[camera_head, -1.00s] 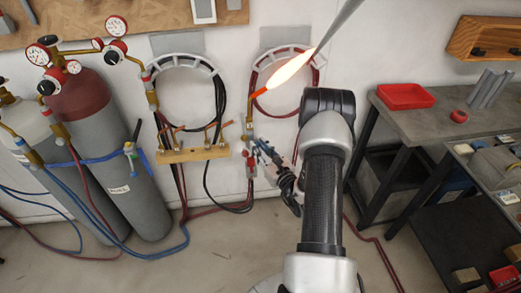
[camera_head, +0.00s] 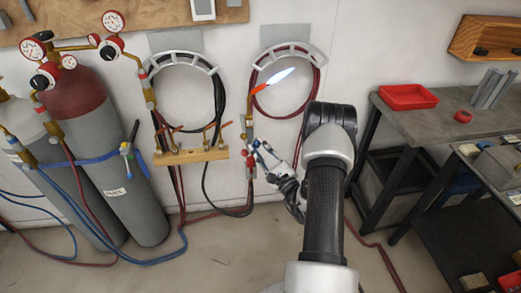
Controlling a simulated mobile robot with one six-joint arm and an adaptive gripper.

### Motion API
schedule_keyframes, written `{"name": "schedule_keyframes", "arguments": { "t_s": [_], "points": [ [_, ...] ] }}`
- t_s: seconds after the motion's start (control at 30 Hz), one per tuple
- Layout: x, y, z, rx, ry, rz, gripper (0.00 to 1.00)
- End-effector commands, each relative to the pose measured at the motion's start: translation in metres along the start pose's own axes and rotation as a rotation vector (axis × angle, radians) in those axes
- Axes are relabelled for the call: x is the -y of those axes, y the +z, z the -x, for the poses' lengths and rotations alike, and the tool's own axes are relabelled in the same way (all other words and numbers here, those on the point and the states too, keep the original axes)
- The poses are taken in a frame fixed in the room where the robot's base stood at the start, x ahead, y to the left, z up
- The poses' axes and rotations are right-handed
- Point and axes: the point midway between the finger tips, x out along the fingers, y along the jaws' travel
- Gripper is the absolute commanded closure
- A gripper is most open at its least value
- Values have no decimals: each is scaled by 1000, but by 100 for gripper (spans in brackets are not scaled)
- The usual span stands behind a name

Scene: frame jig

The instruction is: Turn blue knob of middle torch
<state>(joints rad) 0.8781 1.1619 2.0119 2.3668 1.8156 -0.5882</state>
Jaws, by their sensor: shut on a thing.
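A lit torch (camera_head: 250,128) stands upright against the wall, just right of the wooden rack. A narrow blue-white flame (camera_head: 273,81) with an orange base points up and to the right from its tip. Red fittings show at its lower end. My gripper (camera_head: 257,147) reaches it from the right and is shut at the torch's valve area. The blue knob is too small and covered by my fingers to see clearly; the jaws appear to be on it.
A wooden rack (camera_head: 190,156) with other unlit torches is on the left. Hose coils hang on wall holders (camera_head: 287,50). Gas cylinders (camera_head: 122,170) with gauges stand at the far left. A workbench (camera_head: 450,120) with a red tray (camera_head: 407,97) is on the right.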

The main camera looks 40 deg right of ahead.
Motion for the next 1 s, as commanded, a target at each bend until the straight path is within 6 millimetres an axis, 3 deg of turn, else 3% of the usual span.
{"name": "schedule_keyframes", "arguments": {
  "t_s": [0.47, 0.5, 0.8, 1.0],
  "points": [
    [0, -1, 0, 7, 1, 19, 100],
    [0, -1, 0, 7, 1, 18, 78],
    [0, 0, 0, 7, 0, 18, 58],
    [0, 0, 0, 8, 0, 18, 58]
  ]
}}
